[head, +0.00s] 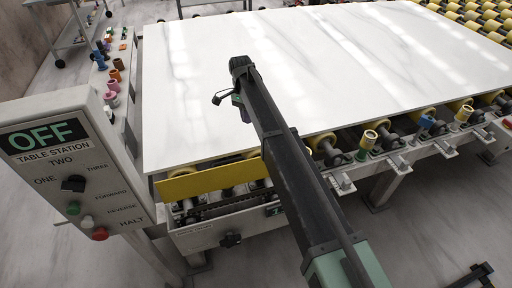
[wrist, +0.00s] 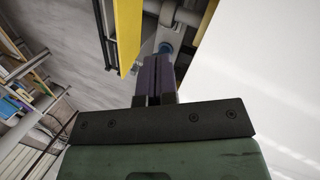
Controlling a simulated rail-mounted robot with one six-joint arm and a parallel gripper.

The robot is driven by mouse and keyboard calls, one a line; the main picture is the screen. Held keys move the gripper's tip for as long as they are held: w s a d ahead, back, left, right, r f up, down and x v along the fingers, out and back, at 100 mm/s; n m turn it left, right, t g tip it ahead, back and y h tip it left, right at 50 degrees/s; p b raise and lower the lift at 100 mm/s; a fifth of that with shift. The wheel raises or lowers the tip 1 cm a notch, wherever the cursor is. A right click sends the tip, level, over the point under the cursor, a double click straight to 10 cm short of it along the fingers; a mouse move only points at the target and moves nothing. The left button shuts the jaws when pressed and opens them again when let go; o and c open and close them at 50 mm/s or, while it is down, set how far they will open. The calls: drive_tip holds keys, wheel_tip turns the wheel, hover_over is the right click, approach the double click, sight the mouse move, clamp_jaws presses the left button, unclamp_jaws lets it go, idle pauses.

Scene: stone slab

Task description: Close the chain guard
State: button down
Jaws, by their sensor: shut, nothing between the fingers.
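The chain guard is a long yellow panel (head: 208,180) along the front left edge of the table. It is raised and tilted, with the dark chain (head: 230,207) exposed below it. It also shows as a yellow strip in the wrist view (wrist: 128,35). My gripper (wrist: 161,62) is shut and empty, its dark fingers pointing towards the machine edge. In the wrist view the guard is to the left of the fingertips, with no clear contact. In the head view only a small part of my gripper (head: 245,115) shows beside my arm, over the slab.
A white stone slab (head: 300,80) covers the table. Yellow-ended rollers (head: 377,128) and brackets line the front edge. A control box marked OFF (head: 72,165) stands at the left. A shelf with coloured pieces (head: 112,85) is behind it. The floor in front is mostly clear.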

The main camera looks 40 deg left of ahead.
drive_tip(key=s+d+f+m+b, duration=0.4)
drive_tip(key=d+f+b, duration=0.3)
drive_tip(key=f+b, duration=0.1)
drive_tip(key=shift+s+d+f+h+b, duration=0.2)
drive_tip(key=shift+h+b, duration=0.1)
drive_tip(key=shift+b, duration=0.1)
idle(0.5)
